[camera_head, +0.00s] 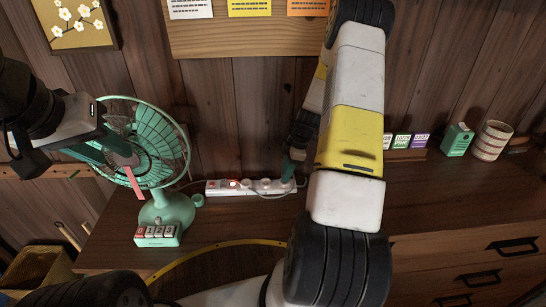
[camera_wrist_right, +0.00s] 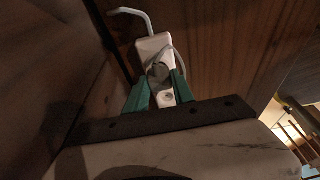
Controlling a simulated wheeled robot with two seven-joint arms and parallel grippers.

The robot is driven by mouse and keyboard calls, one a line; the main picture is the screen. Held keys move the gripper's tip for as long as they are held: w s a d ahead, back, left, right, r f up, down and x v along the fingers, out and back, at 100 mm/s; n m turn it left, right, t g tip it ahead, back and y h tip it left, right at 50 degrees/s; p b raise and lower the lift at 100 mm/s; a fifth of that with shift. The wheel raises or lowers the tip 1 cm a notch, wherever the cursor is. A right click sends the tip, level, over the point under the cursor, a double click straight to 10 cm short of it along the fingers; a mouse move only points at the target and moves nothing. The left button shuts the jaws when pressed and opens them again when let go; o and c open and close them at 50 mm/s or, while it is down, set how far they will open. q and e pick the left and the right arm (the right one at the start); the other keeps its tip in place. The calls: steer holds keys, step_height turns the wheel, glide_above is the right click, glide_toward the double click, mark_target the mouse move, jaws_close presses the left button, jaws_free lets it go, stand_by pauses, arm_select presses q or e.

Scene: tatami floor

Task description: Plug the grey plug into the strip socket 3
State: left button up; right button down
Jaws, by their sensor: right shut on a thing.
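The white power strip (camera_head: 222,188) lies on the wooden counter against the back wall, with a lit red switch at its left part. It also shows in the right wrist view (camera_wrist_right: 151,46). My right gripper (camera_head: 289,170) reaches down to the strip's right end. In the right wrist view its green fingers (camera_wrist_right: 160,92) are shut on the grey plug (camera_wrist_right: 157,71), over the strip. A bare socket face shows between the fingers. I cannot tell whether the plug is seated. My left gripper (camera_head: 108,150) is at the left before the fan; its finger opening is unclear.
A green fan (camera_head: 172,208) with a numbered button base stands left of the strip. Small boxes (camera_head: 403,141), a green carton (camera_head: 457,140) and a striped cup (camera_head: 491,141) stand at the right. The counter right of my right arm is mostly clear.

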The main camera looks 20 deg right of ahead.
steer(key=shift+f, duration=0.5)
steer(key=c, duration=1)
jaws_free()
steer(key=shift+o, duration=0.2)
steer(key=v, duration=0.7)
steer(key=shift+r, duration=0.4)
steer(key=shift+d, duration=0.15)
